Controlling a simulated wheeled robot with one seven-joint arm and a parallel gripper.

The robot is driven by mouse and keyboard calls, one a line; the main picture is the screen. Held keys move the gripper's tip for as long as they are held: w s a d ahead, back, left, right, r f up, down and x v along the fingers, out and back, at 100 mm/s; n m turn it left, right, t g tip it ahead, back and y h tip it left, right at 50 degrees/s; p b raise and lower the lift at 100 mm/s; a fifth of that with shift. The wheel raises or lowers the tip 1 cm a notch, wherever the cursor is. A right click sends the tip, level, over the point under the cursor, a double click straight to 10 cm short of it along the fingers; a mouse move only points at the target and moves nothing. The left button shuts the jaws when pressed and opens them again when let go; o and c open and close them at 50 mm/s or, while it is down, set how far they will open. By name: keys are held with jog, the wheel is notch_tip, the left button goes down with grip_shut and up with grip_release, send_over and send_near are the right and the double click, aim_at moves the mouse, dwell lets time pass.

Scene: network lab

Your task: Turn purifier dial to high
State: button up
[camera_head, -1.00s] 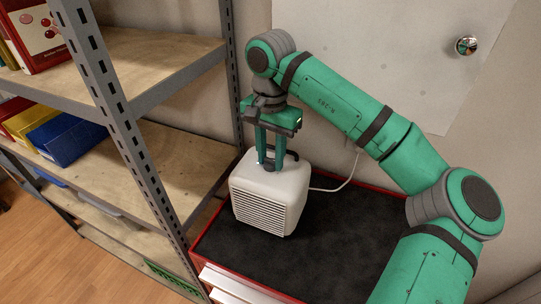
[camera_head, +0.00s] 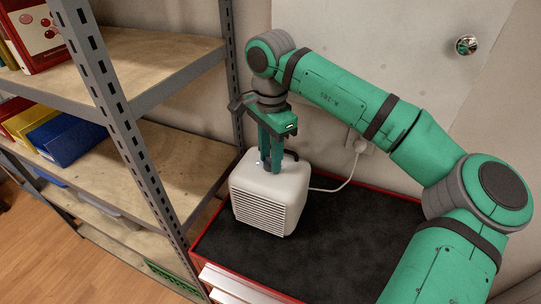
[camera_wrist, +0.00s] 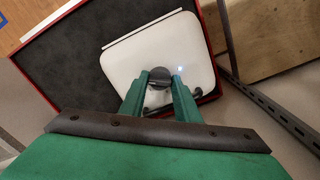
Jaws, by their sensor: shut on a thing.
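The purifier (camera_head: 269,196) is a white, rounded box with a slatted front grille, standing upright on the black top of a red cabinet. Its dial (camera_wrist: 160,77) is a dark round knob on the top face, seen in the wrist view. My gripper (camera_head: 270,168) points straight down at the top of the purifier. In the wrist view its two green fingers (camera_wrist: 160,84) are on either side of the dial and shut on it. A small bluish light (camera_wrist: 180,68) glows beside the dial. The dial's markings cannot be read, and the fingers partly hide it.
The red cabinet (camera_head: 340,240) has clear black top to the right of the purifier. A metal shelf rack (camera_head: 135,150) with binders stands close on the left. A white cord (camera_head: 335,187) runs from the purifier to a wall outlet.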

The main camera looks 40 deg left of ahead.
jog(key=o, duration=1)
jog(key=shift+o, duration=0.2)
jog(key=shift+r, duration=0.1)
notch_tip(320, 180, up, 11)
jog(key=shift+f, duration=0.2)
